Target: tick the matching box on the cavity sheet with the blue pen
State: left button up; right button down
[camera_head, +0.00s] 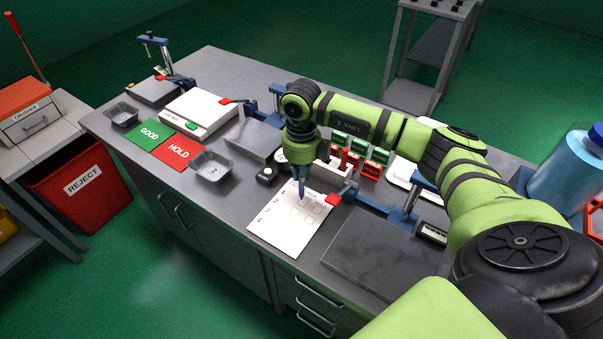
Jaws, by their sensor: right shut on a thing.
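The cavity sheet (287,229) lies flat on the grey workbench, white with rows of small boxes and marks. My right gripper (301,178) points down over the sheet's upper part and is shut on the blue pen (302,192). The pen is nearly upright, tip down, close to the boxes. I cannot tell whether the tip touches the paper. The marks beside the boxes are too small to read. A foil tray (211,167) with a small dark mark inside sits left of the sheet. My left gripper is not in view.
A green GOOD mat (148,133) and a red HOLD mat (178,152) lie at the left, near another foil tray (122,114). Red and green blocks (352,158) stand behind the sheet. A blue-footed fixture (398,213) is right of it. A red REJECT bin (82,188) stands off the bench.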

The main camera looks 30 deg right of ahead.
jog(key=shift+f+b, duration=0.3)
dwell(0.6)
jog(key=shift+s+a, duration=0.2)
jog(key=shift+s, duration=0.15)
dwell(0.9)
jog(key=shift+s+d+b, duration=0.1)
jog(key=shift+d+b, duration=0.3)
jog(key=shift+d, duration=0.15)
dwell(1.1)
notch_tip(320, 180, up, 6)
jog(key=p, duration=0.3)
jog(key=shift+p, duration=0.4)
dwell(0.5)
